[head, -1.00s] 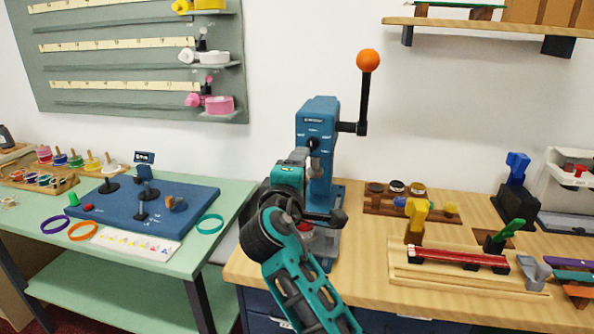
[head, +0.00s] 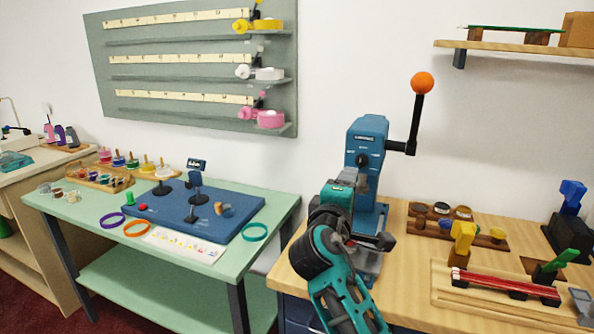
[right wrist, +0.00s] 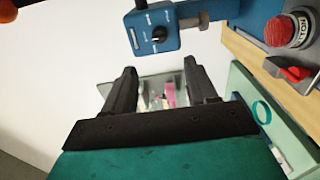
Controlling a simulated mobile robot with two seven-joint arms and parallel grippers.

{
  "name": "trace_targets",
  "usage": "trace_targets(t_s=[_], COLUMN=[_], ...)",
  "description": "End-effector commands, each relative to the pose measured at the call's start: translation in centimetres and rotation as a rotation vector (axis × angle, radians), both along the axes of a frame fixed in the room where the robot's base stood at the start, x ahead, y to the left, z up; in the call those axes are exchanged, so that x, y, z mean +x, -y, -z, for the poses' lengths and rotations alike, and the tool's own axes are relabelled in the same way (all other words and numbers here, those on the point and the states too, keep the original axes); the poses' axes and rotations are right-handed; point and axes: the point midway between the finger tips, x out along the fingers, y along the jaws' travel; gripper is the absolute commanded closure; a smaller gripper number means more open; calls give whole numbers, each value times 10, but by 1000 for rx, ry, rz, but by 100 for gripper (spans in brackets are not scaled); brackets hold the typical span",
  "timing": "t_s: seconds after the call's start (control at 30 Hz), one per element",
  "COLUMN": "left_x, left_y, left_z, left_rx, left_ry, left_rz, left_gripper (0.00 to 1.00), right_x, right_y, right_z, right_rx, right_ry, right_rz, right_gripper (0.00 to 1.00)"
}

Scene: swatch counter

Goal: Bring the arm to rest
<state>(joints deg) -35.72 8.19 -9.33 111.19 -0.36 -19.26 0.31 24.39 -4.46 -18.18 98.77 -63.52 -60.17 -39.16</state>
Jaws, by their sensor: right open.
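My right gripper (head: 347,177) is at the end of the teal and black arm, in front of the blue lever press (head: 366,135) in the head view. In the right wrist view its two dark fingers (right wrist: 160,78) are apart with nothing between them. The blue press head with its black knob (right wrist: 158,34) is beside the fingers there, apart from them as far as I can tell. My left gripper is not in view.
The press has an orange-balled lever (head: 422,83) and a red button (right wrist: 297,28). The wooden bench (head: 405,285) holds racks and a red bar (head: 505,284). A green table (head: 72,210) with a blue mat (head: 165,213) stands left. Open floor shows at lower left.

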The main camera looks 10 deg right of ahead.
Motion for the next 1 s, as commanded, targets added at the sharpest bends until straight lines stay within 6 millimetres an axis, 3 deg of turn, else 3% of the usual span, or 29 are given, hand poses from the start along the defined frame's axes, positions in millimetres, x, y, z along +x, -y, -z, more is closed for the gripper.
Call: trace_targets(t_s=[0.07,0.13,0.27,0.4,0.6,0.7,0.8,0.9,1.0], left_x=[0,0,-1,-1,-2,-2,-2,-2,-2], left_y=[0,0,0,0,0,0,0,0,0], left_z=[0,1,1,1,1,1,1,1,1], left_rx=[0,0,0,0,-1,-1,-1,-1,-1], left_ry=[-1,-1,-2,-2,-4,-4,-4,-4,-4], left_rz=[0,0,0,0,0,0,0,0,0], left_gripper=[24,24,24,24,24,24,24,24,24], right_x=[-1,-5,-26,-70,-153,-199,-237,-262,-275], right_y=[0,-1,-7,-17,-28,-31,-33,-32,-32], right_z=[13,38,115,198,283,311,326,334,337], right_rx=[19,68,253,531,948,1160,1337,1457,1520], right_ry=[-13,-35,-99,-159,-214,-222,-215,-204,-194], right_rz=[-15,-52,-156,-247,-277,-251,-209,-171,-148], right_gripper=[43,43,43,43,43,43,43,43,43])
